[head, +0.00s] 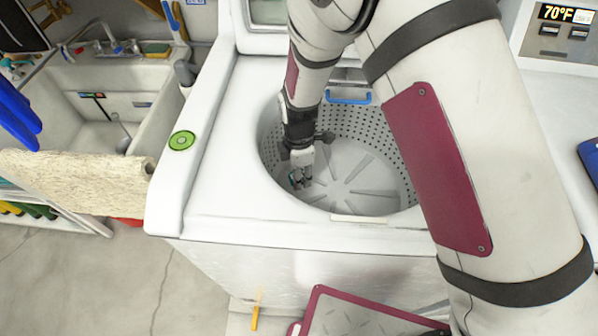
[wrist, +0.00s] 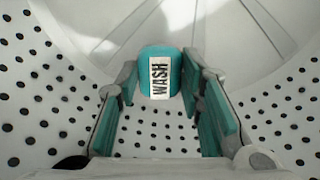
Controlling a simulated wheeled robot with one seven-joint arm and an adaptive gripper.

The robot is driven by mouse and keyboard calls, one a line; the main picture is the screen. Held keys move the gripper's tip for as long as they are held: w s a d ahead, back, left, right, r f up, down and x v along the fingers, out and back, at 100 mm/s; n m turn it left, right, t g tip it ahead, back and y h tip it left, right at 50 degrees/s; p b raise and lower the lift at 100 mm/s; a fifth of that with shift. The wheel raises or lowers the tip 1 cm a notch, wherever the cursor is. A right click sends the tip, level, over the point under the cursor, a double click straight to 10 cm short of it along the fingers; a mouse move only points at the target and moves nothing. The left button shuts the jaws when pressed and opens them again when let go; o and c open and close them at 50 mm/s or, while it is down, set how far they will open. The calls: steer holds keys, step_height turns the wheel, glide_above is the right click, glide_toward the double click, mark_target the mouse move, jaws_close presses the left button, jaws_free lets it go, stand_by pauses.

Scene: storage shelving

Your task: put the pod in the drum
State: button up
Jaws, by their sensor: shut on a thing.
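The pod (wrist: 160,62) is a small teal block with a white label reading WASH, seen in the wrist view between my fingertips. My gripper (head: 301,180) points down inside the open drum (head: 358,140) of the white top-loading washer. It is shut on the pod, with a teal-padded finger on either side in the wrist view (wrist: 160,85). The drum's perforated wall and ribbed pale bottom show around and beyond the pod. The pod looks held above the drum bottom; the exact gap is hard to tell. In the head view the pod is mostly hidden by the fingers.
The washer top (head: 215,150) surrounds the drum opening, with a green round thing (head: 181,140) on its left. A blue handle-like piece (head: 348,98) sits at the drum's back rim.

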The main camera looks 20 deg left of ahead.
steer(key=shift+f+b, duration=0.3)
steer(key=shift+f, duration=0.1)
steer(key=shift+f, duration=0.2)
steer(key=o, duration=0.9)
steer(key=shift+o, duration=0.2)
steer(key=shift+r, duration=0.1)
step_height(320, 180, up, 13)
steer(key=p, duration=0.1)
